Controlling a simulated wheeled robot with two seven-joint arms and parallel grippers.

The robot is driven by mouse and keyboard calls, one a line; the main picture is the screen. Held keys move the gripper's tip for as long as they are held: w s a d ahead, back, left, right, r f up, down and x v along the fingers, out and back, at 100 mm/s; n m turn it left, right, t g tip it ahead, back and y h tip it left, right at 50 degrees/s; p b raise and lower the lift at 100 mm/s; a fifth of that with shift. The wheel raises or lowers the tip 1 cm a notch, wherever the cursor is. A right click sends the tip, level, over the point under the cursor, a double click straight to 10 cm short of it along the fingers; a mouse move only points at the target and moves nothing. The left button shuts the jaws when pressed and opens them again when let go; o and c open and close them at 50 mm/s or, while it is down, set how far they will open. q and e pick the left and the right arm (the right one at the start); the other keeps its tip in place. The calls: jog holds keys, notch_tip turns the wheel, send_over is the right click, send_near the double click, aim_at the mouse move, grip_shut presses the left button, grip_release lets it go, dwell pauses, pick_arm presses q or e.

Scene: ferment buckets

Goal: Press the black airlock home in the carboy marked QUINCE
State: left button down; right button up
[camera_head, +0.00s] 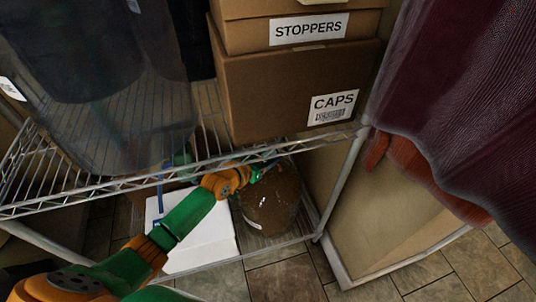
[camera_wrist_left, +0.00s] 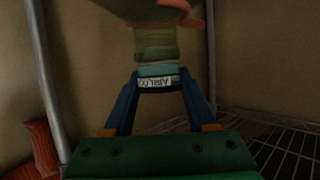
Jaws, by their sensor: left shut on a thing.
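A brown glass carboy (camera_head: 272,208) stands upright on the lower shelf in the head view. A white label shows at its lower left, but its text is too small to read. My left gripper (camera_head: 258,174) is at the carboy's top, hiding its mouth. In the left wrist view my left gripper (camera_wrist_left: 160,84) is shut on a teal-green piece, the airlock (camera_wrist_left: 159,71), with an upside-down label reading "AIRLOC". Its colour looks greenish, not clearly black. I cannot tell whether it touches the carboy's neck. My right gripper is not in view.
The upper wire shelf (camera_head: 75,198) runs just above my left arm. It bears a CAPS box (camera_head: 285,95), a STOPPERS box (camera_head: 300,30) and a dark translucent container (camera_head: 105,90). A white box (camera_head: 207,238) is left of the carboy. A maroon curtain (camera_head: 460,90) hangs at right.

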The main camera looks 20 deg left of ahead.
pick_arm(q)
jog(key=shift+c, duration=0.6)
grip_release()
